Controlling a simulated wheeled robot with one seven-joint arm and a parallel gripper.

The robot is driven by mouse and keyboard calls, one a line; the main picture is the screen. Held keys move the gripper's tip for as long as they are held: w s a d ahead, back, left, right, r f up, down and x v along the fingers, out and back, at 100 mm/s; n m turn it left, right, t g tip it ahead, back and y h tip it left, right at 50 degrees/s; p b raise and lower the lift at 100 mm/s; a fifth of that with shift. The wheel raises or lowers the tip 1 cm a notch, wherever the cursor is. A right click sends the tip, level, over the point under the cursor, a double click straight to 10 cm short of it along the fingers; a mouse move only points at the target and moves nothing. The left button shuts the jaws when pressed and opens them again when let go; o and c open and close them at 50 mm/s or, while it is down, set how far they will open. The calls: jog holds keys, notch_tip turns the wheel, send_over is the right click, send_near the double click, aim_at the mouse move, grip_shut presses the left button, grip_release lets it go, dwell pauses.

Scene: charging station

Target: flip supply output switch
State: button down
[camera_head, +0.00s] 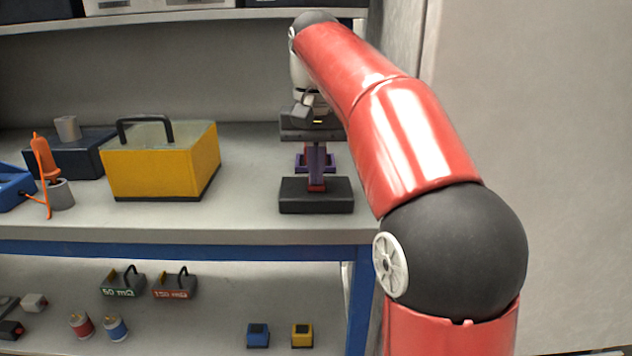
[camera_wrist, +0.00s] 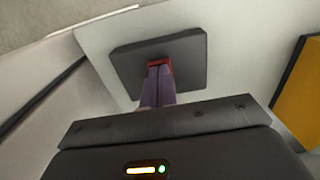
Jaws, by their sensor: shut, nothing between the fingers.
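My gripper (camera_head: 316,185) points down at a low black box (camera_head: 316,203) on the bench. Its purple fingers are together with nothing between them. In the wrist view my gripper (camera_wrist: 159,66) reaches over the dark top of the same box (camera_wrist: 190,68). A small red part (camera_wrist: 165,61) shows at the fingertips, at the middle of the box top. I cannot tell whether it is a switch or part of the fingers, or whether they touch the box. No clearly marked supply or output switch can be made out.
A yellow case (camera_head: 155,172) with a black handle stands left of the black box; its side shows in the wrist view (camera_wrist: 302,98). Farther left are a dark blue box (camera_head: 75,157) and an orange tool (camera_head: 43,160). Bare bench lies between the case and black box. A wall is at right.

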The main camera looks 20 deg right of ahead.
jog(key=shift+f, duration=0.25)
notch_tip(320, 180, up, 5)
jog(key=p, duration=0.4)
jog(key=shift+r, duration=1.05)
jog(key=s+f+n+t, duration=0.3)
jog(key=s+f+t, duration=0.2)
jog(key=s+f, duration=1.6)
jog(key=shift+s+t, duration=0.15)
jog(key=shift+t, duration=0.15)
